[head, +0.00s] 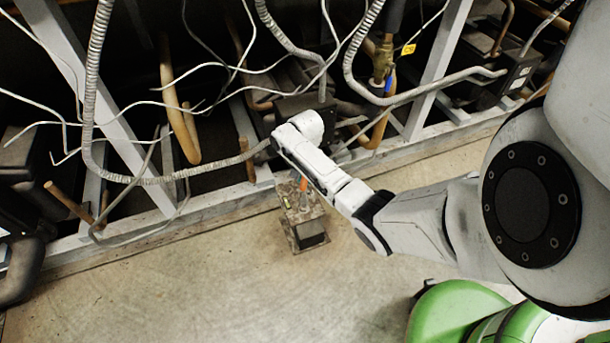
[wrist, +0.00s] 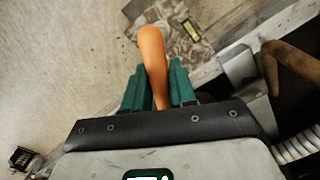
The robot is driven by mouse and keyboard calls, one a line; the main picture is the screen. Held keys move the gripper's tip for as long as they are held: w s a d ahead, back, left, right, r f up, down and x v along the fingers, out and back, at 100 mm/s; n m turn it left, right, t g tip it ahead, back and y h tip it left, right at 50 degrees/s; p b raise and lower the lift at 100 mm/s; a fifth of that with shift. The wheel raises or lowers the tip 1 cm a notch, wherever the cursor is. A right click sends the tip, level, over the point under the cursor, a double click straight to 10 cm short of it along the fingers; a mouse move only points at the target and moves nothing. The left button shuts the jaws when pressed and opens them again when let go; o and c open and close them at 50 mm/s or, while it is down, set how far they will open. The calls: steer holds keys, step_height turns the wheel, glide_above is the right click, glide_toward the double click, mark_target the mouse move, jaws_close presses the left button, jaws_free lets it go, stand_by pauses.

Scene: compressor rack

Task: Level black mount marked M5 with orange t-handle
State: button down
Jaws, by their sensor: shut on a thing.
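An orange handle (wrist: 152,58) stands between the two teal fingers of my gripper (wrist: 156,78), which is shut on it in the wrist view. A bit of orange (head: 303,184) also shows beside my arm in the head view. A worn grey-brown plate (wrist: 165,22) with a yellow-green level vial (wrist: 191,29) lies past the handle's tip. The lower end of the handle is hidden. I cannot read an M5 mark, nor tell which part is the black mount.
The rack's grey lower rail (head: 225,208) runs behind the plate. Loose white wires and a ribbed grey conduit (head: 97,95) hang in front of the rack. A small dark box (wrist: 22,157) is at lower left in the wrist view.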

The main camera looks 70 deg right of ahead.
steer(key=shift+f+b, duration=0.45)
steer(key=shift+f, duration=0.35)
stand_by(0.4)
steer(key=c, duration=1.5)
jaws_free()
jaws_close()
